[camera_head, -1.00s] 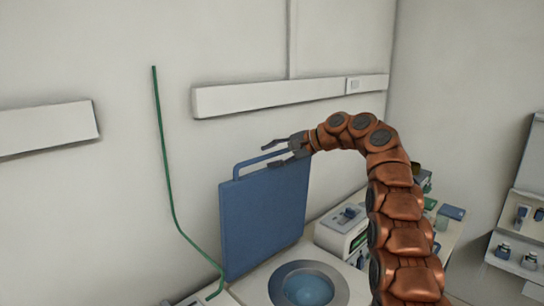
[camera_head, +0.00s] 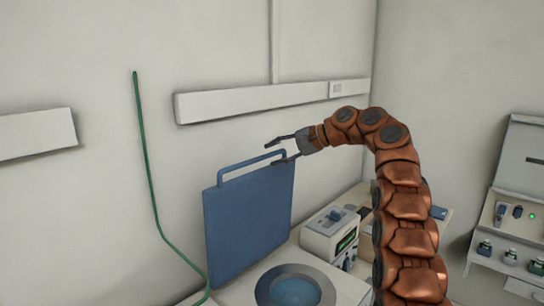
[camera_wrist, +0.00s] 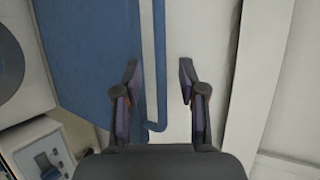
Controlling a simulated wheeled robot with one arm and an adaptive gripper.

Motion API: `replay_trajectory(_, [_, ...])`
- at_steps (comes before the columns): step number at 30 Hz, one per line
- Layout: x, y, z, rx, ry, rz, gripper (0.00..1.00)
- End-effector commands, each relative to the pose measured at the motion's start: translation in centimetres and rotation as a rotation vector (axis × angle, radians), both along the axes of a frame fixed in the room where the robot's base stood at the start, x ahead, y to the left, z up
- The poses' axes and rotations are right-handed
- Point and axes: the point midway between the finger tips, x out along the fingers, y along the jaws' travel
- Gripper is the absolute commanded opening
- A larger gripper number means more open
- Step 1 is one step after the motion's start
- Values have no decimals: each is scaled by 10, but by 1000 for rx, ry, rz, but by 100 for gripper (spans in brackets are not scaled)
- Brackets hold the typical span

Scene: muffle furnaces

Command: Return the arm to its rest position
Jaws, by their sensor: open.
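My arm rises at the right of the head view and bends left at its top. In the wrist view my gripper (camera_wrist: 159,82) is open too. There one side of the blue handle (camera_wrist: 150,60) shows between the fingers' sides, beyond them. I cannot tell whether the fingers touch it.
Below the lid is a round opening (camera_head: 296,287) with a grey rim. A white device with a screen (camera_head: 330,235) stands beside it. A wall rail (camera_head: 255,101) runs behind my gripper, and a green cable (camera_head: 148,170) hangs at left. A white bench unit (camera_head: 520,215) stands at far right.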

Motion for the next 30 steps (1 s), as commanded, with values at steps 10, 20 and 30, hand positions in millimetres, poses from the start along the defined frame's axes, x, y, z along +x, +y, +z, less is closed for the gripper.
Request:
replay_trajectory(10, [-22, 2, -5, -87, 38, -24, 41])
replay_trajectory(20, [-71, 1, -30, -225, 83, -18, 41])
replay_trajectory(30, [-147, -7, -70, -395, 123, 23, 41])
